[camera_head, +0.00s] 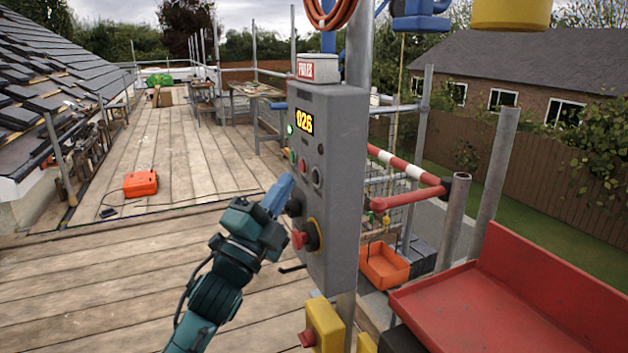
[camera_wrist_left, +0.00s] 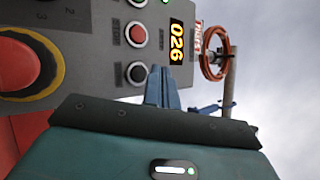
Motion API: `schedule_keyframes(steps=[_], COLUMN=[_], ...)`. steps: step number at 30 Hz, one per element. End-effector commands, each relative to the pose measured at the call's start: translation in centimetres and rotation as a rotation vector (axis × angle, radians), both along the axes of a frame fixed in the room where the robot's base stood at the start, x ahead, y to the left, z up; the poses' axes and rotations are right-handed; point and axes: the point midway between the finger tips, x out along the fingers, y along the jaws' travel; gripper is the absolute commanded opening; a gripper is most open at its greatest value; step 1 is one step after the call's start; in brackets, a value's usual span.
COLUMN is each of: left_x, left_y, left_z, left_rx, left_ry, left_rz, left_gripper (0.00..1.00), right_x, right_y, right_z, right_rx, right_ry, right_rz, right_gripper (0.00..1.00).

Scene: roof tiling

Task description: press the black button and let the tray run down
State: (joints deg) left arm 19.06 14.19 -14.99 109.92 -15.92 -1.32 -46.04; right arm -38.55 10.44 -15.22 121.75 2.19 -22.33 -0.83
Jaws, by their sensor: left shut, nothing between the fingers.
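The black button (camera_head: 316,177) sits on the grey control box (camera_head: 335,195), beside a red button (camera_head: 302,166). The left wrist view also shows the black button (camera_wrist_left: 137,74). My left gripper (camera_head: 281,187) is shut and empty, with its blue fingertips close to the box face. In the left wrist view the fingers (camera_wrist_left: 166,88) point toward the panel, just right of the black button in the picture; contact cannot be told. A red tray (camera_head: 455,305) is at the lower right, its nearer end cut off. My right gripper is out of view.
The box has an orange display (camera_head: 303,121) reading 026 and a red knob (camera_head: 300,239) on a yellow ring. A red-and-white barrier (camera_head: 400,165) and an orange tub (camera_head: 384,268) are behind it.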

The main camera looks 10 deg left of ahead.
Motion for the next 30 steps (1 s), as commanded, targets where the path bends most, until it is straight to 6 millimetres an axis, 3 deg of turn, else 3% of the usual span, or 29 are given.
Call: schedule_keyframes(steps=[9, 30], left_x=[1.0, 1.0], left_y=[-1.6, -1.6], left_z=[0.0, 0.0], left_rx=[0.0, 0.001], left_ry=[0.001, 0.001], left_rz=[0.0, -0.001], left_gripper=[0.0, 0.0], right_x=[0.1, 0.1], right_y=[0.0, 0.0], right_z=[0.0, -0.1], right_rx=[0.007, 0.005], right_ry=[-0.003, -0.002], right_rz=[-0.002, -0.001], right_gripper=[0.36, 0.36])
